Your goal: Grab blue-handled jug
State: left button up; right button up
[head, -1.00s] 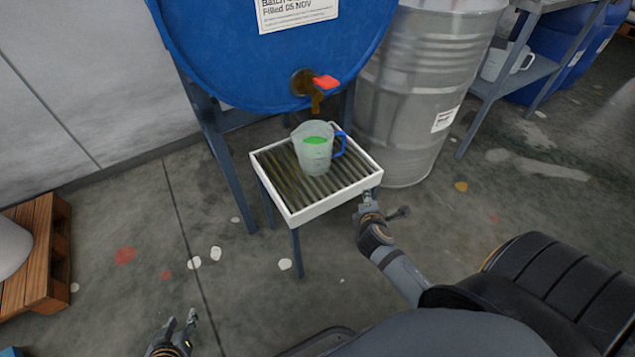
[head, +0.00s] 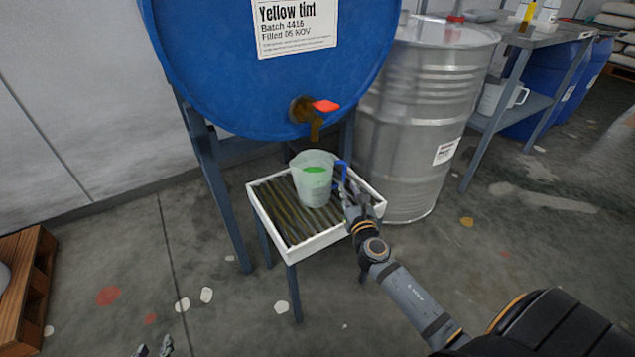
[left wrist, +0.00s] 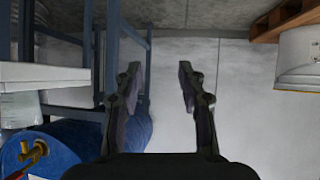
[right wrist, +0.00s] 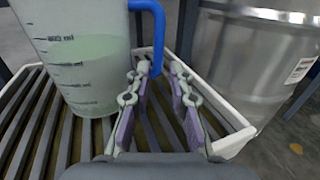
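The jug (head: 313,180) is translucent with measuring marks, a green patch and a blue handle (head: 340,173) on its right side. It stands upright on the slatted tray (head: 306,248) under the drum's tap. In the right wrist view, the jug (right wrist: 80,60) is at upper left and its handle (right wrist: 154,35) hangs just beyond my fingertips. My right gripper (head: 352,190) is at the tray's right side beside the handle; its fingers (right wrist: 158,72) are apart, with nothing clearly between them. My left gripper (head: 154,349) shows at the bottom edge; its fingers (left wrist: 160,82) are open and empty.
A blue drum (head: 270,70) with a red-levered tap (head: 318,110) overhangs the tray. A grey metal drum (head: 425,110) stands close on the right. Further right, a shelf table holds another jug (head: 500,97). A wooden pallet (head: 27,285) is at left.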

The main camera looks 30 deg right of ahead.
aim_at(344, 179)
jog(key=b+x, duration=0.1)
jog(key=x, duration=0.4)
jog(key=shift+w+a, duration=0.1)
jog(key=shift+a, duration=0.05)
pick_arm(q)
jog(key=w+r+t, duration=0.3)
jog(key=w+r, duration=0.1)
jog(key=r, duration=0.3)
jog(key=shift+a+t, duration=0.25)
jog(key=shift+t, duration=0.05)
pick_arm(e)
jog(key=shift+r, duration=0.1)
grip_shut()
pick_arm(q)
jog(key=shift+r, duration=0.1)
